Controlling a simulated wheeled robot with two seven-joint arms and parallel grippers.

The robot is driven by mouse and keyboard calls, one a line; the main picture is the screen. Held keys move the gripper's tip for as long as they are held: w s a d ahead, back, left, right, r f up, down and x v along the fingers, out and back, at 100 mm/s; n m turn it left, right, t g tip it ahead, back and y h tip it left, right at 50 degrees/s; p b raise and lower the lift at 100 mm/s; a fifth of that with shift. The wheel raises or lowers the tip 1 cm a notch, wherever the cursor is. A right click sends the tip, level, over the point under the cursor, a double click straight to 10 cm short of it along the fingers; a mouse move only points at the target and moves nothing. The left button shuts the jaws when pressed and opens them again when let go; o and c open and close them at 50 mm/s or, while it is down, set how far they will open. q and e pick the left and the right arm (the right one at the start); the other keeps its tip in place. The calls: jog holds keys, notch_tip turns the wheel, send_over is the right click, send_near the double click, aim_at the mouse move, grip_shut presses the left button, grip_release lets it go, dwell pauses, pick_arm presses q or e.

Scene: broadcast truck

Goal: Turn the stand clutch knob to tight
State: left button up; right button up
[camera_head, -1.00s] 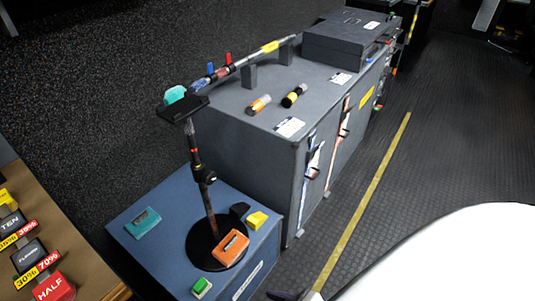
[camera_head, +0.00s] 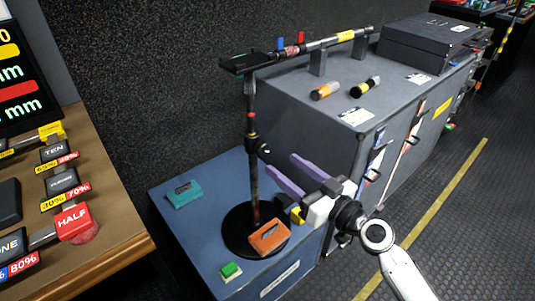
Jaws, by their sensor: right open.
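A thin dark stand (camera_head: 251,118) rises upright from a round black base (camera_head: 236,237) on a blue case. The small dark clutch knob (camera_head: 264,150) sticks out from the right side of the pole, about halfway up. I cannot read its setting. My right gripper (camera_head: 283,164) comes in from the lower right with its two purple fingers spread and nothing between them. Its fingertips show just right of the pole, a little below the knob. I cannot tell whether they touch. My left gripper is not in view.
The blue case (camera_head: 190,235) also bears a teal box (camera_head: 184,194), an orange box (camera_head: 270,237) and a green button block (camera_head: 231,271). A grey cabinet (camera_head: 330,130) stands behind. A wooden desk (camera_head: 115,215) with labelled blocks is at left. Floor is open at right.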

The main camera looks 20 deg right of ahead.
aim_at(265, 151)
jog(key=x, duration=0.6)
jog(key=shift+w+p, duration=0.1)
jog(key=shift+p, duration=0.3)
jog(key=shift+x, duration=0.8)
jog(key=shift+f, duration=0.1)
jog(key=shift+c, duration=0.4)
jog(key=c, duration=1)
jog(key=shift+o, duration=0.2)
